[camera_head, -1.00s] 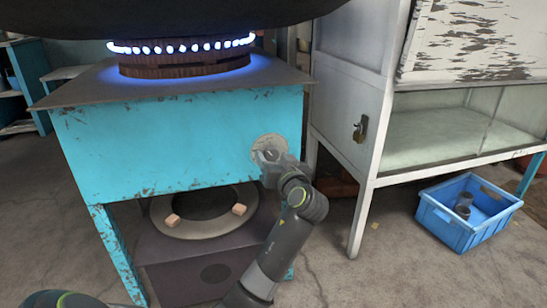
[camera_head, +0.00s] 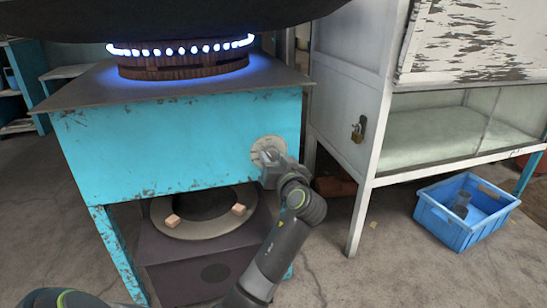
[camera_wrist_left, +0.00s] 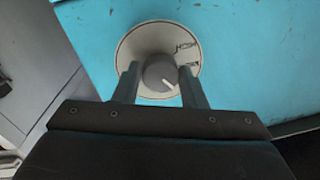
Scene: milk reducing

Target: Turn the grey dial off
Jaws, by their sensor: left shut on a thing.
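The grey dial (camera_wrist_left: 160,74) sits on a round pale plate (camera_wrist_left: 139,42) on the turquoise front of the stove; a white line on the dial points down and right in the left wrist view. My left gripper (camera_wrist_left: 159,72) has one finger on each side of the dial and is shut on it. In the head view, the left gripper (camera_head: 268,157) is at the round plate (camera_head: 261,143) on the stove's right side, and hides most of the dial. The burner (camera_head: 183,65) above has a lit ring of blue-white flames (camera_head: 182,47). My right gripper is not in view.
A large dark pan (camera_head: 180,18) is over the burner. A white cabinet (camera_head: 345,95) with a padlock (camera_head: 359,129) stands close on the right. A blue crate (camera_head: 455,236) is on the floor at right.

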